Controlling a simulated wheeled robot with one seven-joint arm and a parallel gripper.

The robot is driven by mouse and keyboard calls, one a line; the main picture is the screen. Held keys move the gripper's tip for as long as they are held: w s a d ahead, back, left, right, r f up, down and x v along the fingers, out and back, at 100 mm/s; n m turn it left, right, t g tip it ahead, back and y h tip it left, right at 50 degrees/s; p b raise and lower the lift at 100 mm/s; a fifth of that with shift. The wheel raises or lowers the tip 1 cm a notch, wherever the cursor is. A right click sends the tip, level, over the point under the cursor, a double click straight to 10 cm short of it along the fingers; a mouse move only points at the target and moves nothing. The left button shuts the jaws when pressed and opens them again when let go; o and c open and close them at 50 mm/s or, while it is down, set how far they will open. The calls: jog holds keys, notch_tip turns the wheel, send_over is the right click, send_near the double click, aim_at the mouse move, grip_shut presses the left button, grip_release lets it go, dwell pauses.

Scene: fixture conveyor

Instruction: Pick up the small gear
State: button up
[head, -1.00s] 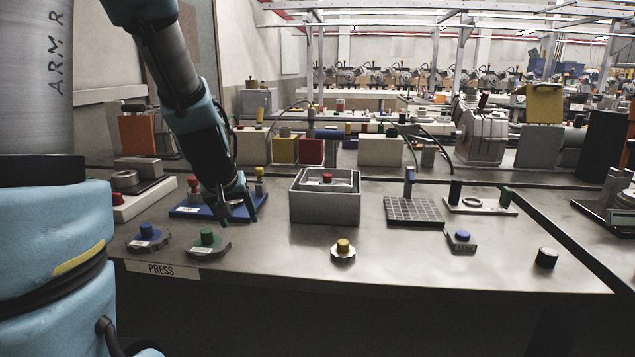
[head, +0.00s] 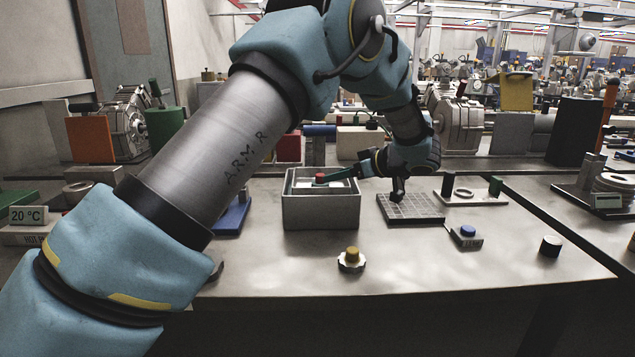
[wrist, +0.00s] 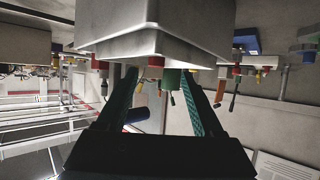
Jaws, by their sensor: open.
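A small gear with a yellow knob (head: 351,254) stands upright on the bench in front of the grey box (head: 322,212). A red knob (head: 320,178) shows inside that box; the part under it is mostly hidden. My gripper (head: 359,188) is over the right side of the box and the dark grid plate (head: 425,206), behind and above the yellow-knobbed gear. In the wrist view, the open fingers (wrist: 160,74) stand apart, with the grey box (wrist: 160,25) showing upside down above them. I see nothing held between them.
A blue-knobbed part (head: 467,232) and a black knob (head: 550,246) stand on the right of the bench. A plate with posts (head: 470,190) lies behind. My arm hides much of the left. The front around the yellow-knobbed gear is clear.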

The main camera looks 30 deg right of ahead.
aim_at(320, 183)
jog(key=p+x, duration=0.1)
jog(key=x, duration=0.3)
jog(key=p+x, duration=0.1)
jog(key=x, duration=0.3)
jog(key=shift+w+d+r, duration=0.1)
jog(key=shift+w+d, duration=0.1)
jog(key=shift+w, duration=0.1)
grip_shut()
dwell(0.3)
